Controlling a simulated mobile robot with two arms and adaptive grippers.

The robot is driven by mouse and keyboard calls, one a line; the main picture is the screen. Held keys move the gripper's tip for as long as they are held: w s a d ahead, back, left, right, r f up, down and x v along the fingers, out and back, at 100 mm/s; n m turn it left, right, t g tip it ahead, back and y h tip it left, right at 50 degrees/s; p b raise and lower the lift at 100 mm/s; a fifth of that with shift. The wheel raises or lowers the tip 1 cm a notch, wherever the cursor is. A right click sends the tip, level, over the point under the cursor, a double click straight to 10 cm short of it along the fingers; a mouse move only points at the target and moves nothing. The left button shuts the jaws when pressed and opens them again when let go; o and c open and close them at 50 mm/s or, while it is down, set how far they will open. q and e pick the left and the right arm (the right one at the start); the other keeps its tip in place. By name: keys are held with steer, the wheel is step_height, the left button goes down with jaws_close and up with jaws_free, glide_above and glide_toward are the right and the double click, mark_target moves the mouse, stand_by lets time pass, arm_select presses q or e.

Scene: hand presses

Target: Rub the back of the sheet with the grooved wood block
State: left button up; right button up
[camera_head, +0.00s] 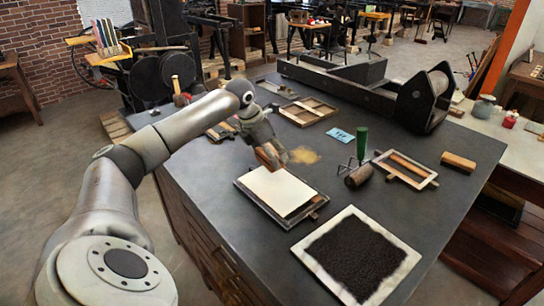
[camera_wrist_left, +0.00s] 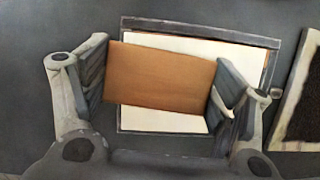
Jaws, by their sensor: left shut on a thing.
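My left gripper (camera_head: 268,150) is shut on a brown wood block (camera_head: 266,157) at the far edge of the sheet in the head view. The block (camera_wrist_left: 160,78) spans between both fingers in the left wrist view, its broad brown face toward the camera; no grooves show on that face. A cream sheet (camera_head: 278,191) lies flat on a dark-edged bed (camera_head: 246,192) on the table. In the left wrist view the sheet (camera_wrist_left: 165,121) shows around the block. I cannot tell whether the block touches it. My right gripper is not in view.
A white-framed tray of black material (camera_head: 405,276) is right of the bed. A large press (camera_head: 365,90) stands behind.

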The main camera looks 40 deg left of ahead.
arm_select(q)
step_height(320, 180, up, 2)
steer(key=shift+a+p, duration=0.15)
steer(key=shift+p, duration=0.3)
steer(key=shift+a+r+p, duration=0.15)
steer(key=shift+r+p, duration=0.35)
steer(key=shift+r, duration=0.15)
steer(key=shift+d+r, duration=0.2)
steer(key=shift+r, duration=0.25)
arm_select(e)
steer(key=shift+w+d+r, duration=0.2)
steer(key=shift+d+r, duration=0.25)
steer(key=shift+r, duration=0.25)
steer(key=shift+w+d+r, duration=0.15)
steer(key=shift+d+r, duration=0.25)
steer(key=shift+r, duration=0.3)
